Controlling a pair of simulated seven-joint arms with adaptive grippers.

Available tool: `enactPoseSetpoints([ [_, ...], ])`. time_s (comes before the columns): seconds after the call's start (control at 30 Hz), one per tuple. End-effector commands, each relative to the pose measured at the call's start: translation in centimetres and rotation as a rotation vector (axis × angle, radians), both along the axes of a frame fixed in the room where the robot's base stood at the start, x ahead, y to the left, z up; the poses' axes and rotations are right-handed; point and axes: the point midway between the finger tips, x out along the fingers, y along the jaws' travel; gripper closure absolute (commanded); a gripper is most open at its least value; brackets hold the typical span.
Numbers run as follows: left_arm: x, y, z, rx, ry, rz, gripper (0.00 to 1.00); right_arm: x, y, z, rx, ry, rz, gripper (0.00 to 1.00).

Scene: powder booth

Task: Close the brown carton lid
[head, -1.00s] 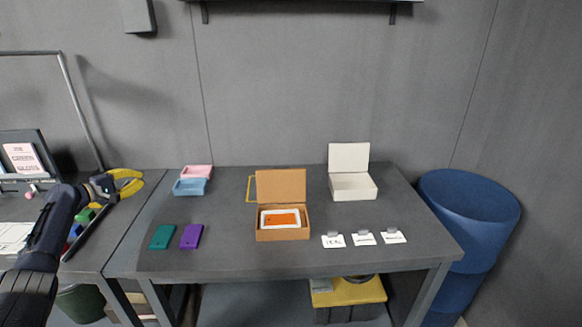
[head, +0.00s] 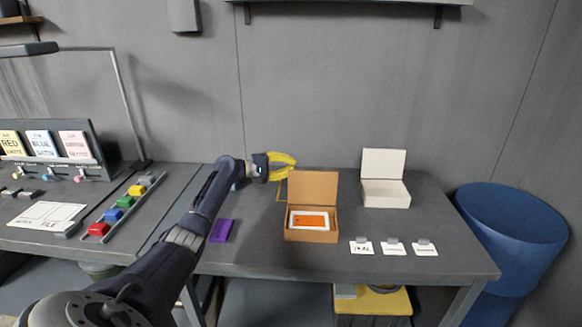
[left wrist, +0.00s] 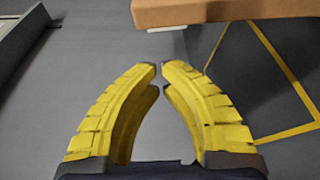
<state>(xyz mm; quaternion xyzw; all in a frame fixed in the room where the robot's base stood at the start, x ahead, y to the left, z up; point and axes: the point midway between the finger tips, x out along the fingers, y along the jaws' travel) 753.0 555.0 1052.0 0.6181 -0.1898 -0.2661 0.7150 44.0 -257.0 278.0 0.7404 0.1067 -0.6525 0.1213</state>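The brown carton (head: 311,236) stands on the table with its lid (head: 313,187) raised upright at the back. A white-framed orange item (head: 309,220) lies inside. My left gripper (head: 294,165), with yellow fingers, is just left of and behind the raised lid, near its top edge in the head view. In the left wrist view its fingertips (left wrist: 160,66) nearly meet, with nothing between them. A brown edge, apparently the carton lid (left wrist: 225,10), lies beyond the fingertips at the top, apart from them. My right gripper is not in view.
A white open box (head: 386,194) stands right of the carton. White cards (head: 393,248) lie in front of it. A purple block (head: 221,230) is left of the carton, near my left arm. A yellow outline (left wrist: 285,63) marks the table. A blue bin (head: 510,240) stands at the right.

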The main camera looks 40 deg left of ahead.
Motion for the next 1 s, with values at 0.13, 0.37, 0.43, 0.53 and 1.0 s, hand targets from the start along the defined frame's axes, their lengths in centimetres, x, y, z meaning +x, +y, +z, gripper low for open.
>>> enactPoseSetpoints([
  [0.13, 2.1, -1.7, 0.0, -0.002, -0.001, -0.002, 1.0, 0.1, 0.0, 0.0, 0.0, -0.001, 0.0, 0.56],
  [0.37, 4.5, -3.5, -0.2, -0.002, -0.001, -0.001, 1.0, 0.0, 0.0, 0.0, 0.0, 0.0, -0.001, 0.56],
  [0.43, 5.1, -4.0, -0.3, -0.002, 0.0, -0.001, 1.0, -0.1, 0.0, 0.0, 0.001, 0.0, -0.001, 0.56],
  [0.53, 4.9, -4.3, -0.4, 0.002, 0.0, 0.001, 1.0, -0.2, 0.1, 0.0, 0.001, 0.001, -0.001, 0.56],
  [1.0, 2.6, -5.7, 0.1, 0.002, 0.0, 0.001, 1.0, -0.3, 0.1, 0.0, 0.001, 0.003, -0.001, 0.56],
])
